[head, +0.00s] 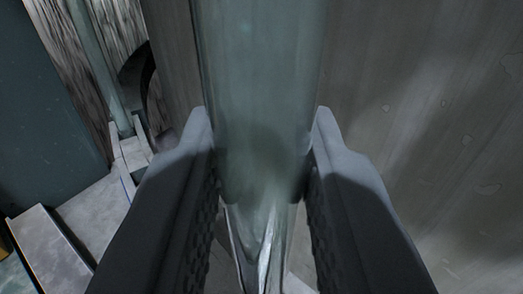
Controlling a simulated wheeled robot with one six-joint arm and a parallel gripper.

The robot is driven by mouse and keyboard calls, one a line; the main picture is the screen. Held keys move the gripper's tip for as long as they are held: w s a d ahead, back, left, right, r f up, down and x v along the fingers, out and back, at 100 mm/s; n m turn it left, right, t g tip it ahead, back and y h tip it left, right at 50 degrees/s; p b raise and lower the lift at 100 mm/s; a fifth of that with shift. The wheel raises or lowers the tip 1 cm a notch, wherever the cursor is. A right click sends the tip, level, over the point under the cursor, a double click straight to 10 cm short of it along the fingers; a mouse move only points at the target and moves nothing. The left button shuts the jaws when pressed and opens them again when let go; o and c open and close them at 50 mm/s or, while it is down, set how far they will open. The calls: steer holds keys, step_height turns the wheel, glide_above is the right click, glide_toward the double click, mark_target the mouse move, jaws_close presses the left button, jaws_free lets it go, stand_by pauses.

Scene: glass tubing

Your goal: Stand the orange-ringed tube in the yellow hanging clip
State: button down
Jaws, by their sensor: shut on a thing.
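My gripper (262,150) is shut on a clear, greenish glass tube (258,60). The tube runs from the top edge of the view down between the two grey fingers, and its lower part narrows and catches the light. No orange ring shows on the part of the tube in view, so I cannot tell whether it is the orange-ringed one. I see no yellow hanging clip that I can make out.
Another thin glass tube (96,62) stands at the upper left, its lower end at a pale holder (130,155). A dark curved piece (138,82) is beside it. A dark blue-grey panel (45,100) is at far left. A stained grey surface (430,120) fills the right.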

steer(key=shift+f, duration=1.3)
steer(key=c, duration=1.1)
jaws_free()
steer(key=shift+c, duration=0.2)
steer(key=shift+s, duration=0.1)
steer(key=s, duration=1.7)
steer(key=shift+s+a, duration=0.15)
steer(key=shift+a, duration=0.2)
